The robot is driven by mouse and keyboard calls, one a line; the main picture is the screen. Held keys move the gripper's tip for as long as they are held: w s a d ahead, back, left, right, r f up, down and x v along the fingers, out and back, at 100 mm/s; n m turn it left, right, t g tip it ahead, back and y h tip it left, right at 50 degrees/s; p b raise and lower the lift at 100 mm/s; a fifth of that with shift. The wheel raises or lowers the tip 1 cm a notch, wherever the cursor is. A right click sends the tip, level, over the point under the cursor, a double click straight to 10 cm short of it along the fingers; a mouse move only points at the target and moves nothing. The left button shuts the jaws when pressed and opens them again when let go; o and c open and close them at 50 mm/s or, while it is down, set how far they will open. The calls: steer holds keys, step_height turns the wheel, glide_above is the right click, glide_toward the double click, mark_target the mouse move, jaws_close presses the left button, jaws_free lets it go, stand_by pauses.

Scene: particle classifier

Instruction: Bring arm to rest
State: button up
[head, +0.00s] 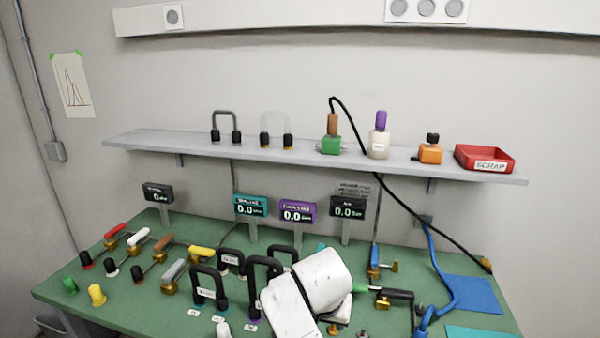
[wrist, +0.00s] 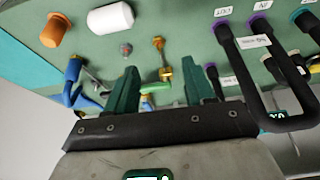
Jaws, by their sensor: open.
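My white arm (head: 318,280) reaches in over the front middle of the green bench in the head view. It hides part of the bench and my gripper there. In the wrist view my gripper (wrist: 162,78) shows two dark green fingers spread apart. A light green piece (wrist: 155,87) shows between and beyond the fingers, near a brass fitting (wrist: 165,73); I cannot tell how far off it is. No object is seen clamped. A black U-shaped handle (wrist: 265,85) stands to the right of the fingers.
The green bench (head: 120,290) carries several black U-handles (head: 207,270), valves with coloured levers and small displays (head: 297,212). A grey shelf (head: 190,146) above holds bottles, fittings and a red scrap tray (head: 485,158). A black cable (head: 410,210) hangs down at the right.

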steer(key=s+d+f+n+g, duration=0.1)
steer(key=s+d+f, duration=0.5)
steer(key=s, duration=0.2)
steer(key=s+d+f+g, duration=0.1)
steer(key=s+d+f, duration=0.5)
steer(key=s+f, duration=0.15)
steer(key=s+d, duration=0.5)
steer(key=s, duration=0.7)
steer(key=s+d+n+g+y, duration=0.1)
steer(key=s+d, duration=0.3)
steer(key=s, duration=0.8)
steer(key=shift+d+f, duration=0.4)
